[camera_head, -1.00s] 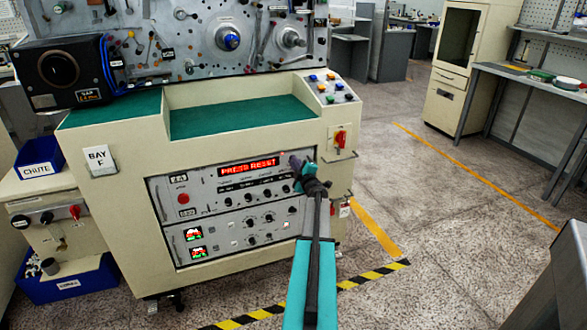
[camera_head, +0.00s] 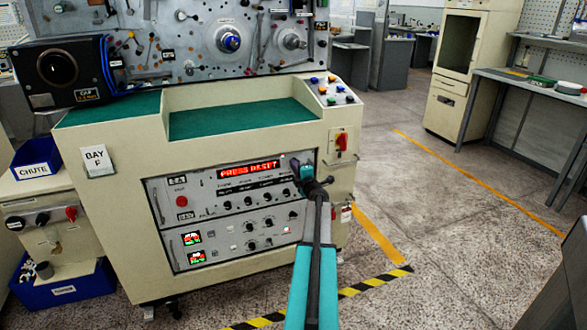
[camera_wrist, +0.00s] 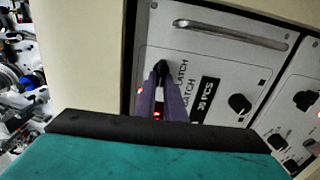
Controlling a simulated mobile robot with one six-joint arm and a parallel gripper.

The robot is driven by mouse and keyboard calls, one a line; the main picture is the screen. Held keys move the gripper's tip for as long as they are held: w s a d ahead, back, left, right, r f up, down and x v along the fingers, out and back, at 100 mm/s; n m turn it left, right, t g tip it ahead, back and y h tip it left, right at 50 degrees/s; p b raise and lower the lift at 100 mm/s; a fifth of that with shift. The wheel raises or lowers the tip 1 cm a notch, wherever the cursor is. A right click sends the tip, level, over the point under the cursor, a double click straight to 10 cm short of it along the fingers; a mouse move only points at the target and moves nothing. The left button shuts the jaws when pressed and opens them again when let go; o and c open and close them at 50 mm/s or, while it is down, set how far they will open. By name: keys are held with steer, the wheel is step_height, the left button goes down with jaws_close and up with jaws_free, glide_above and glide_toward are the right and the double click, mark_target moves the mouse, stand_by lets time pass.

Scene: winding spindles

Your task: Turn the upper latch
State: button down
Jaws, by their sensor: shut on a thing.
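The upper latch (camera_wrist: 161,67) is a small dark knob on the grey front panel (camera_wrist: 215,62), beside the printed word LATCH. In the wrist view my gripper (camera_wrist: 162,80) has its two purple-grey fingers closed around it, hiding most of it. The second LATCH label is partly covered by the fingers. In the head view my gripper (camera_head: 300,170) is at the upper right corner of the panel and hides the latch there. The latch's exact angle cannot be told.
The red display (camera_head: 250,169) reads PRESS RESET. Black knobs (camera_wrist: 239,103) and a metal handle (camera_wrist: 230,33) are on the panel. A red switch (camera_head: 342,141) sits on the cabinet's right side. Open floor lies to the right.

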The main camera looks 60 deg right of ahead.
steer(key=shift+w+r, duration=0.15)
steer(key=shift+w, duration=0.05)
steer(key=c, duration=1.8)
jaws_free()
steer(key=shift+c, duration=0.2)
steer(key=shift+s, duration=0.1)
steer(key=shift+s+a, duration=0.1)
steer(key=v, duration=1.3)
steer(key=shift+s+a, duration=0.2)
steer(key=shift+a, duration=0.05)
steer(key=shift+w, duration=0.1)
